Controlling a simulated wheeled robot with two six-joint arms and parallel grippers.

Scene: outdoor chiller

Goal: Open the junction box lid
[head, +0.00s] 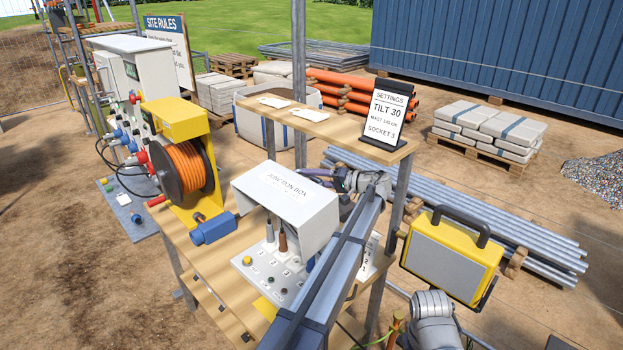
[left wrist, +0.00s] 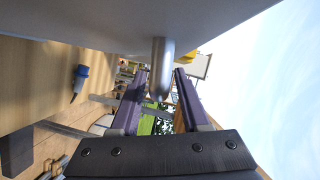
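The white junction box (head: 322,222) stands on the wooden bench, with "JUNCTION BOX" lettered on its lid (head: 275,180). The lid lies over the top, and the near side is open below it. My left gripper (head: 318,176) is at the far right side of the box, its purple fingers partly hidden by my arm. In the left wrist view, a short metal peg (left wrist: 162,66) sticks out from a grey surface. The fingers of my left gripper (left wrist: 161,75) stand open on either side of this peg, with small gaps. My right gripper is not in view.
A cable reel (head: 184,168) and a blue plug (head: 213,228) are left of the box. A shelf (head: 320,122) with a settings sign (head: 386,113) stands behind. A yellow case (head: 452,255) is at the right. My left arm crosses close over the box's right side.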

